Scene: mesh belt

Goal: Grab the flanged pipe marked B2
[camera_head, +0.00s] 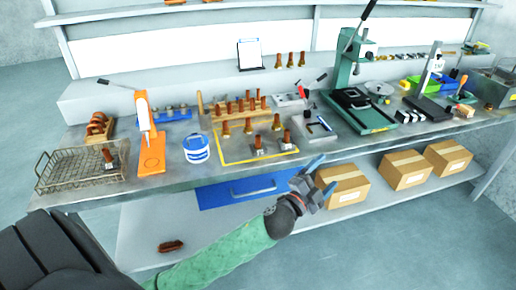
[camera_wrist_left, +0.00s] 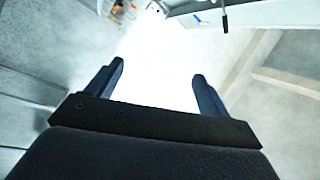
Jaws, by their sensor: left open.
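Several brown flanged pipes stand upright on the bench. Two with pale tags, one pipe (camera_head: 258,144) and another pipe (camera_head: 287,138), are at the front of a yellow-outlined area (camera_head: 225,163). A further tagged pipe (camera_head: 108,158) stands in the wire basket (camera_head: 62,172) at the left. The marks are too small to read, so I cannot tell which is B2. My left gripper (camera_head: 321,175) is open and empty, in front of the bench edge, right of and lower in the picture than these pipes. In the left wrist view, its two fingers (camera_wrist_left: 157,84) are apart with nothing between them. My right gripper is not in view.
A wooden rack (camera_head: 235,107) of pipes stands behind the yellow outline. A blue-and-white tub (camera_head: 196,148) and an orange stand (camera_head: 151,158) are to its left. A green press (camera_head: 358,110) is to the right. Cardboard boxes (camera_head: 405,170) sit on the lower shelf.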

